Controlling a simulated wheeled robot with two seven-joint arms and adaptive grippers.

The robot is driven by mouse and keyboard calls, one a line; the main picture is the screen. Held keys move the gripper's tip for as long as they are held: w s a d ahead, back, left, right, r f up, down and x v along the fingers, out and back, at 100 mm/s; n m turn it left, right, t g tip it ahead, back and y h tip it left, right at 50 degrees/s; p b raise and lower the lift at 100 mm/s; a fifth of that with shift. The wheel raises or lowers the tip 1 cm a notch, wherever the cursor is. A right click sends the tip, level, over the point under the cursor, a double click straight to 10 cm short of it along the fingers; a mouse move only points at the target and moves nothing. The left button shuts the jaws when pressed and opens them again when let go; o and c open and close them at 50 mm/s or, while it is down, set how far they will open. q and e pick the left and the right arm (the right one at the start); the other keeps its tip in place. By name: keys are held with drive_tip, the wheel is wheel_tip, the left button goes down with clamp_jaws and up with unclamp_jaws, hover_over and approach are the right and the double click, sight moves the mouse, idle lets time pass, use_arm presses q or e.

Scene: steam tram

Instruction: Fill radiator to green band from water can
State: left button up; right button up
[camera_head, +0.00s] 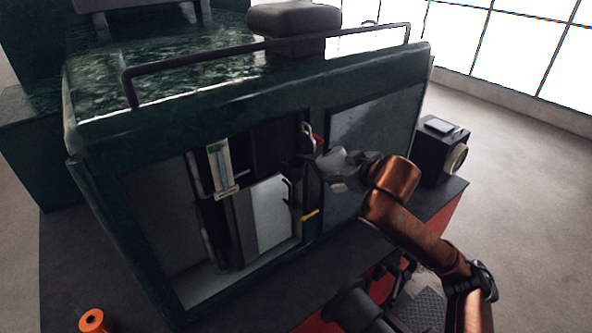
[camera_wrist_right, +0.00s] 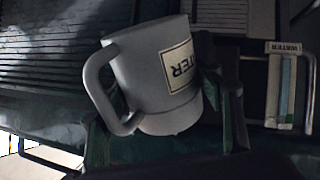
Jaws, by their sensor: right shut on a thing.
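The grey water can (camera_wrist_right: 150,75) fills the middle of the right wrist view, with its loop handle to the left and a tilted label showing "TER". It is close to that camera and tilted; its inside is hidden. My right gripper (camera_head: 325,163) reaches from the right to the pillar beside the tram's open bay and is shut on the can; their exact contact is unclear. The water gauge (camera_head: 221,168), a pale plate with a bluish strip, stands in the bay left of the gripper. It also shows in the right wrist view (camera_wrist_right: 284,88).
The dark green tram body (camera_head: 180,115) has a rail (camera_head: 230,53) along its top edge. A grey panel (camera_head: 262,215) and a yellow lever (camera_head: 310,215) are in the bay below the gripper. A black lamp box (camera_head: 440,150) stands to the right. An orange spool-like thing (camera_head: 92,320) is at lower left.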

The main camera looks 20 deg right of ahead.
drive_tip(key=shift+d+f+t+b, duration=0.1)
drive_tip(key=shift+f+t+b, duration=0.3)
drive_tip(key=shift+f+b, duration=0.6)
use_arm(q)
wheel_tip(320, 180, down, 4)
drive_tip(key=shift+f+b, duration=0.2)
drive_tip(key=shift+b, duration=0.45)
use_arm(e)
drive_tip(key=shift+r+m+t+y, duration=0.25)
drive_tip(key=shift+m+t+y, duration=0.05)
drive_tip(key=f+t+b, duration=0.1)
drive_tip(key=b, duration=0.2)
drive_tip(key=f+m+t+y+b, duration=0.1)
drive_tip(key=b, duration=0.3)
drive_tip(key=w+a+f+m+t+b, duration=0.1)
drive_tip(key=b, duration=0.2)
drive_tip(key=shift+f+t, duration=0.25)
drive_tip(key=shift+t, duration=0.15)
drive_tip(key=shift+t+b, duration=0.3)
drive_tip(key=shift+b, duration=0.4)
use_arm(q)
wheel_tip(320, 180, down, 11)
drive_tip(key=shift+s+f, duration=0.2)
drive_tip(key=shift+s, duration=0.15)
use_arm(e)
drive_tip(key=shift+r, duration=0.1)
